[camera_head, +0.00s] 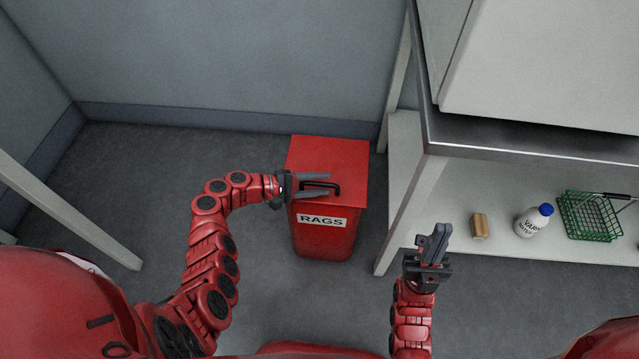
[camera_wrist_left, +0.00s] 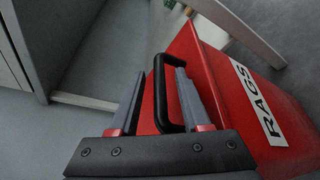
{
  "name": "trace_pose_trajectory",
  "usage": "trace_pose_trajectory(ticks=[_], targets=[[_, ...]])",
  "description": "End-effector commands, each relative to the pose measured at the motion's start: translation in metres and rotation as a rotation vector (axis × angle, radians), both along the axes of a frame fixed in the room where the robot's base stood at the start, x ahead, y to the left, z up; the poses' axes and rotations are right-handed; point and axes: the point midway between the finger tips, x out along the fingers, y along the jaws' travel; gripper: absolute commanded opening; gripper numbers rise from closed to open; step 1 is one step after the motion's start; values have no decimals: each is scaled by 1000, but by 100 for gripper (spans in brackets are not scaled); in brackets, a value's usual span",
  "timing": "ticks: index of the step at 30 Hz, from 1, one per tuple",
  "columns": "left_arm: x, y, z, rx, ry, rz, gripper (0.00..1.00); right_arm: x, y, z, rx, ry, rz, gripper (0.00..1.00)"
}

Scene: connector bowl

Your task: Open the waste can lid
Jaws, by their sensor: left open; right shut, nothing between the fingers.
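The red waste can (camera_head: 325,235) stands on the floor with a white label reading RAGS. Its red lid (camera_head: 335,155) lies flat and closed, with a black handle (camera_head: 332,188) at the front edge. My left gripper (camera_head: 328,183) is open at the handle, one finger on each side of it in the head view. The left wrist view shows the handle (camera_wrist_left: 170,95) between the open fingers, nearer to the right finger. I cannot tell whether they touch. My right gripper (camera_head: 438,232) is shut and empty, to the right of the can.
A workbench (camera_head: 530,150) stands to the right. Its lower shelf holds a tan block (camera_head: 479,226), a white bottle (camera_head: 529,225) with a blue cap and a green wire basket (camera_head: 590,217). Walls close off the back and left. The floor (camera_head: 150,170) left of the can is clear.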

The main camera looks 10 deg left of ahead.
Motion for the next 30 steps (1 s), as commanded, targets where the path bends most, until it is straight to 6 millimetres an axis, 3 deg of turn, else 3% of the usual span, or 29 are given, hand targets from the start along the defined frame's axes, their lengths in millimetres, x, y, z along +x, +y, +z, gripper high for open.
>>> trace_pose_trajectory(ticks=[3, 11, 30], targets=[[0, 0, 0, 0, 0, 0, 47, 0, 0, 0, 0, 0, 0, 0], [0, 0, 0, 0, 0, 0, 0, 0, 0, 0, 0, 0, 0, 0], [0, 1, 0, 0, 0, 0, 0, 0, 0, 0, 0, 0, 0, 0]])
